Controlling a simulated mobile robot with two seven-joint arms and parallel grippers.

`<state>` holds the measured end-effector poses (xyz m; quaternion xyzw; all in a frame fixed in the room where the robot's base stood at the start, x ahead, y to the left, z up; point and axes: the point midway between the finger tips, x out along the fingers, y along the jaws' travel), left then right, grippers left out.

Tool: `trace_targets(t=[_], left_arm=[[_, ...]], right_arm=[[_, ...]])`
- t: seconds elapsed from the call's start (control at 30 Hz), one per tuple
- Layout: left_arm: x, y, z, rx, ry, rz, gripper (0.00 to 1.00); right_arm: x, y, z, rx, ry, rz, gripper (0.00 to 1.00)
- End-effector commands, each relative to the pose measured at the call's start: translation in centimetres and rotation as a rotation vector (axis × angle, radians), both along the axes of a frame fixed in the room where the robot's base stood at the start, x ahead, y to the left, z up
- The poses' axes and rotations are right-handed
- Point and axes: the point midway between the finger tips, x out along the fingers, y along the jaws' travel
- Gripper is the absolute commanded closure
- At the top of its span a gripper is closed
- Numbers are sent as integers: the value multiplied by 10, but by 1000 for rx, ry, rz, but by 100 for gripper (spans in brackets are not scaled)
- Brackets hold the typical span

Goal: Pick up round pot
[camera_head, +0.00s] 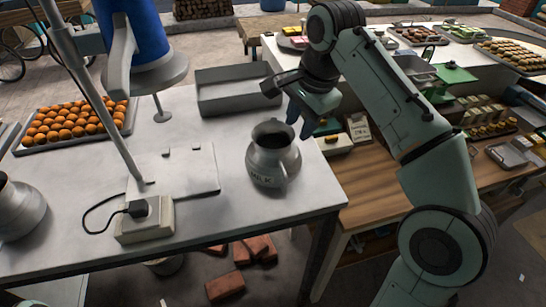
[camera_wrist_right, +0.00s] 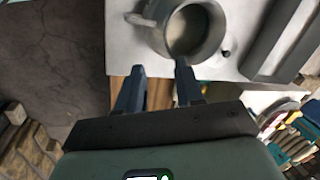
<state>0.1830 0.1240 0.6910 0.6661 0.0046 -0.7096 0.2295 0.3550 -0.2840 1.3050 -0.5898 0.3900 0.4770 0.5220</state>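A round grey metal pot (camera_head: 272,160) marked MILK stands upright on the white table (camera_head: 225,215), near its right edge. In the right wrist view the pot (camera_wrist_right: 189,32) is seen from above, with its open mouth and a side handle. My right gripper (camera_head: 300,118) is above and just right of the pot's mouth, fingers pointing down. In the right wrist view its two fingers (camera_wrist_right: 159,82) are apart with nothing between them. One fingertip overlaps the pot's rim in that view; contact cannot be told. My left gripper is out of view.
A grey rectangular bin (camera_head: 235,92) stands behind the pot. A stand with a blue cylinder (camera_head: 133,30), a white box (camera_head: 146,218) and a tray of orange balls (camera_head: 75,125) are left. Another metal pot (camera_head: 18,208) is far left. A wooden table (camera_head: 385,185) adjoins right.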

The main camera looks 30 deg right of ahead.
Motion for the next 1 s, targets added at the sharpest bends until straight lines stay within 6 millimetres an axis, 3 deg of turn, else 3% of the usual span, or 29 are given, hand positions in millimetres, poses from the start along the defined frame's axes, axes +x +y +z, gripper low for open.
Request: trace_targets(t=[0.1,0.37,0.7,0.97,1.0], left_arm=[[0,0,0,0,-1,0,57],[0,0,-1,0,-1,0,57],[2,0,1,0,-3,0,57],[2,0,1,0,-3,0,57],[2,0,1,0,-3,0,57]], right_arm=[[4,1,-18,1,1,1,63],[10,3,-36,1,0,1,63],[27,9,-76,0,-1,1,63],[28,10,-79,0,-3,0,63],[28,10,-79,0,-3,0,73]])
